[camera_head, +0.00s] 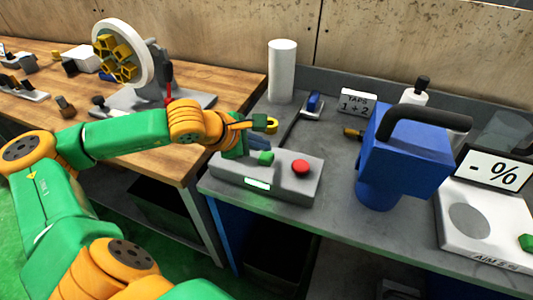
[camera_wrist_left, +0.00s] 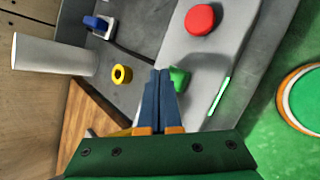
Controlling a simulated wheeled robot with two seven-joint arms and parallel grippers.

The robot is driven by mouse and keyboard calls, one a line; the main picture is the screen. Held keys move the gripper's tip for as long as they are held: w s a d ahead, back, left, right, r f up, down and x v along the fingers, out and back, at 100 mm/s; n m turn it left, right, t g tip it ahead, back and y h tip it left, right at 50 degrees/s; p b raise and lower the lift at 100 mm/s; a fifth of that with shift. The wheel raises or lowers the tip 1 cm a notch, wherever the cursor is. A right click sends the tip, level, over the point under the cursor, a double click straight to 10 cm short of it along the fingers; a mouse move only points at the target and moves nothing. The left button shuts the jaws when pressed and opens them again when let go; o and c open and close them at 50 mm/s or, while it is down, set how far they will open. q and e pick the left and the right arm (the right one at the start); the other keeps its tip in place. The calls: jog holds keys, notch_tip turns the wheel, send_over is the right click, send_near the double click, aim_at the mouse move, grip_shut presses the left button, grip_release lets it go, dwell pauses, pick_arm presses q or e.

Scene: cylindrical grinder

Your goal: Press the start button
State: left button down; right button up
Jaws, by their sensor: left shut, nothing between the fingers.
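A grey control box (camera_head: 235,184) stands on the grey bench. It carries a green button (camera_head: 266,158), a red button (camera_head: 301,167) and a lit green strip (camera_head: 257,184). My left gripper (camera_head: 262,146) is shut and empty, its blue fingertips close beside the green button. In the left wrist view, the closed fingers (camera_wrist_left: 160,76) lie just beside the green button (camera_wrist_left: 180,79), with the red button (camera_wrist_left: 200,19) farther off. I cannot tell whether they touch the green button or how far it is pushed in. My right gripper is in no view.
A white cylinder (camera_head: 282,70) and a yellow ring (camera_head: 271,124) are behind the box. A blue jug (camera_head: 405,155) stands right of it, beyond a clear gap, with a white scale (camera_head: 488,222) farther right. A wooden bench (camera_head: 225,85) with a wheel is at left.

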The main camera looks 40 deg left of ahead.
aim_at(262, 157)
pick_arm(q)
jog(key=shift+r+p, duration=1.75)
jog(key=shift+r, duration=0.85)
jog(key=shift+f, duration=0.1)
